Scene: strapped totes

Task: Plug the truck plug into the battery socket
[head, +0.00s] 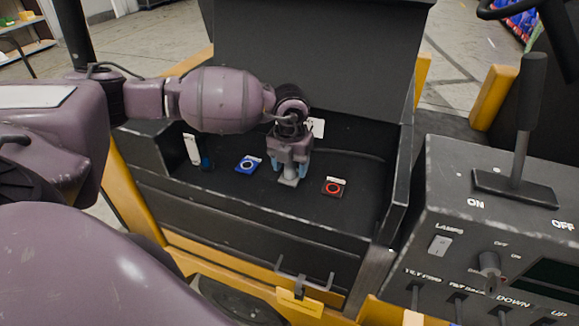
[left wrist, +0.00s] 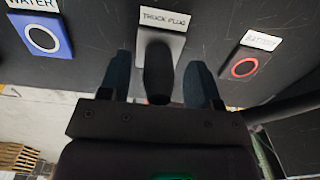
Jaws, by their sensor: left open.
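The truck plug (left wrist: 158,72) is a dark upright grip, standing at a grey holder plate (left wrist: 176,45) labelled TRUCK PLUG. My left gripper (left wrist: 158,64) is open, with one finger on each side of the plug and visible gaps between. In the head view my left gripper (head: 289,170) points down over the grey holder (head: 288,182) and hides most of the plug. The battery socket (left wrist: 244,67) is a dark block with a red ring, to the right of the plug; it also shows in the head view (head: 333,188). My right gripper is not in view.
A blue socket with a white ring (head: 247,164), labelled WATER, lies left of the plug. A white piece (head: 192,149) and a small blue part stand further left. The compartment has a raised lid (head: 310,50) behind and a side wall at right. A control console (head: 470,230) stands right.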

